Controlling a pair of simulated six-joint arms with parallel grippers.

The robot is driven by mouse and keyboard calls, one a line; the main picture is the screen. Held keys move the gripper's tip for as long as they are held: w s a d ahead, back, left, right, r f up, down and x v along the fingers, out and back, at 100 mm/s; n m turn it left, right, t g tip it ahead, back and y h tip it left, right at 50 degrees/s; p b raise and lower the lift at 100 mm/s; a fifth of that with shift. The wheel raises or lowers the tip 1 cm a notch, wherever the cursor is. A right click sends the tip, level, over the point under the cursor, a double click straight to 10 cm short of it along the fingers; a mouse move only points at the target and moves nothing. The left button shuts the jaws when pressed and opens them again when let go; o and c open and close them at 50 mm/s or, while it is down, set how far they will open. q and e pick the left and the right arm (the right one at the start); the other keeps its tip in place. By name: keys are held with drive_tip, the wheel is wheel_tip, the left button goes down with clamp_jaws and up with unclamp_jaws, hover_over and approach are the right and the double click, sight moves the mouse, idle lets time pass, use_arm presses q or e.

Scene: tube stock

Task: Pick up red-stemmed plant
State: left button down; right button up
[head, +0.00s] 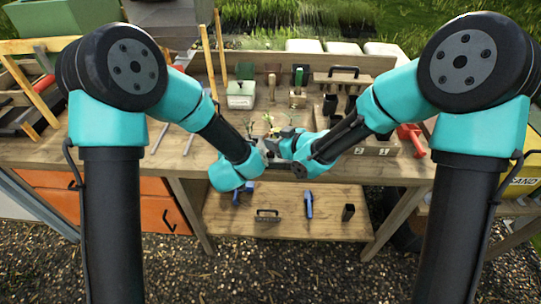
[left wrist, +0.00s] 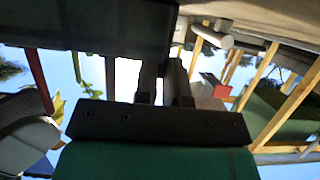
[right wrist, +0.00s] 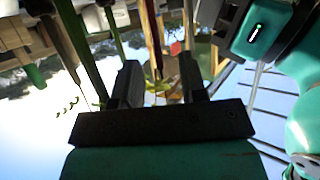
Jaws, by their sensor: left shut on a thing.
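The red-stemmed plant shows in the right wrist view as a thin dark red stem (right wrist: 157,50) with yellow-green leaves. It lines up with the gap between the spread fingers of my right gripper (right wrist: 160,78); contact is not visible. In the left wrist view a red stem (left wrist: 38,72) with yellow leaves stands at the left. My left gripper (left wrist: 164,75) is shut on a dark block-like thing (left wrist: 110,32), probably a pot, mostly in shadow. In the head view both grippers meet near the bench's front middle, and green plants (head: 268,119) show just behind them.
A red-handled tool (head: 412,138) lies at the right edge. The lower shelf (head: 285,226) holds a few small items.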

drive_tip(key=shift+w+a, duration=0.2)
drive_tip(key=shift+c, duration=0.3)
clamp_jaws()
